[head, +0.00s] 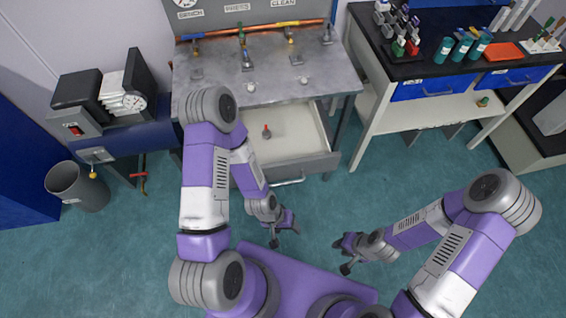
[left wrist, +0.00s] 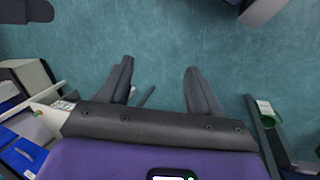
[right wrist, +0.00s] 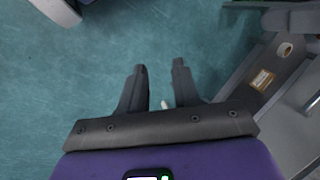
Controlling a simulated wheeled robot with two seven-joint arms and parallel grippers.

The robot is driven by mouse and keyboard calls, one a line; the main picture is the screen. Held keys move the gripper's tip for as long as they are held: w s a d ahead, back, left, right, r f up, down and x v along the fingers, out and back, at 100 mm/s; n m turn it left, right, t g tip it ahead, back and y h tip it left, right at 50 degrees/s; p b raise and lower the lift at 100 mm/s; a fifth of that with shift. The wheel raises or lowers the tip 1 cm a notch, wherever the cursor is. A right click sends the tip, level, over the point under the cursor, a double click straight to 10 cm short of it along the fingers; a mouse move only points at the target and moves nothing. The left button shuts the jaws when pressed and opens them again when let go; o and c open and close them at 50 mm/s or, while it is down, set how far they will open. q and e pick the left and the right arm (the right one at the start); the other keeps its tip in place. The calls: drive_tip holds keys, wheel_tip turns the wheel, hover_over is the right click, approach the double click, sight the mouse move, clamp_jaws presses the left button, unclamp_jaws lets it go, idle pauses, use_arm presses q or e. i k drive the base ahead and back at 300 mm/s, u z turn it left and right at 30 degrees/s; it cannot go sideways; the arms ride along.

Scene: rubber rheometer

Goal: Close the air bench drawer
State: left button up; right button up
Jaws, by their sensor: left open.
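The air bench (head: 290,75) has a grey worktop with pipes and valves along its back. Its drawer (head: 300,165) is pulled out below the worktop, showing a pale inside and a grey front with a bar handle (head: 288,182). A small red-topped item (head: 266,131) stands in it. My left arm covers the drawer's left side. My left gripper (head: 287,226) is open and empty, in front of and below the handle, apart from it; its spread fingers show in the left wrist view (left wrist: 158,78). My right gripper (head: 342,250) is farther right and nearer me; its fingers (right wrist: 158,72) are apart.
A side table (head: 430,75) with blue drawers and bottles stands right of the bench. A grey bin (head: 77,188) and a machine on a blue stand (head: 130,135) are at left. The teal floor (head: 380,195) before the bench is clear around my grippers.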

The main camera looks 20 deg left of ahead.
sight(298, 146)
drive_tip(key=z, duration=1.7)
drive_tip(key=k, duration=0.95)
drive_tip(key=u, duration=1.5)
drive_tip(key=i, duration=0.5)
drive_tip(key=u, duration=0.05)
